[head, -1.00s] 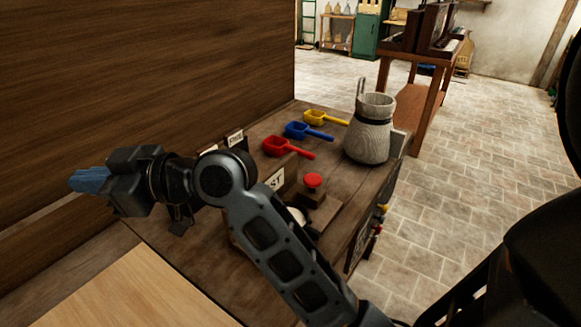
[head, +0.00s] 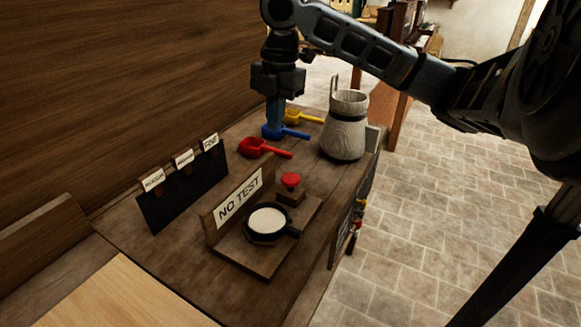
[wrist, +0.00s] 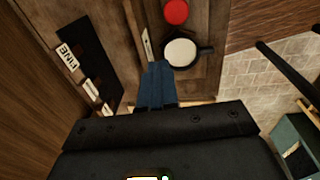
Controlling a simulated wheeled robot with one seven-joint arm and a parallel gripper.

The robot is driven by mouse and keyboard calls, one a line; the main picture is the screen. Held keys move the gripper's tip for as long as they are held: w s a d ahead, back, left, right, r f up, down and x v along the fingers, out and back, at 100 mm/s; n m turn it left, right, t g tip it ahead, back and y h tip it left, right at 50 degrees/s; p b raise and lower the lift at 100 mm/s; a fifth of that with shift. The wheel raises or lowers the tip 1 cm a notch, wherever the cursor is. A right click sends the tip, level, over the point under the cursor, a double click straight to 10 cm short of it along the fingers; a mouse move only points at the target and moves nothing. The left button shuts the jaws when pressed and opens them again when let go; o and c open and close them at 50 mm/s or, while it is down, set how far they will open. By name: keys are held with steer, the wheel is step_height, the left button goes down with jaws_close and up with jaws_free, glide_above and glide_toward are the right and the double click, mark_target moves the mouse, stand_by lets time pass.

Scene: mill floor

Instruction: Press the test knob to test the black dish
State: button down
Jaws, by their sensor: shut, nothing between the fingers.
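The black dish (head: 292,233) holds pale stuff and sits on a wooden test stand (head: 246,262). The stand's upright board (head: 238,198) reads "NO TEST". The red test knob (head: 291,180) stands on a small wooden block just behind the dish. My gripper (head: 274,132) points down with its blue fingers shut and empty, above and behind the knob in the head view, by the blue scoop. In the wrist view the shut fingers (wrist: 157,68) show below the dish (wrist: 205,49), with the red knob (wrist: 175,11) at the top edge.
Red (head: 260,149), blue (head: 294,134) and yellow (head: 303,117) scoops lie along the table's back part. A grey wooden jug (head: 343,135) stands right of them. A dark rack (head: 180,195) with several labels, one reading "FINE", stands left of the stand. A wooden wall bounds the left.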

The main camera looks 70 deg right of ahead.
mark_target(291, 178)
steer(key=s+d, duration=0.1)
steer(key=s+d+g, duration=0.1)
steer(key=s, duration=0.1)
steer(key=shift+r, duration=0.15)
step_height(291, 178, down, 14)
steer(key=shift+r+p, duration=0.1)
steer(key=shift+p, duration=0.4)
stand_by(0.4)
steer(key=shift+a+f+b, duration=0.1)
steer(key=shift+f+b, duration=0.75)
steer(key=shift+f, duration=0.75)
steer(key=shift+r, duration=0.1)
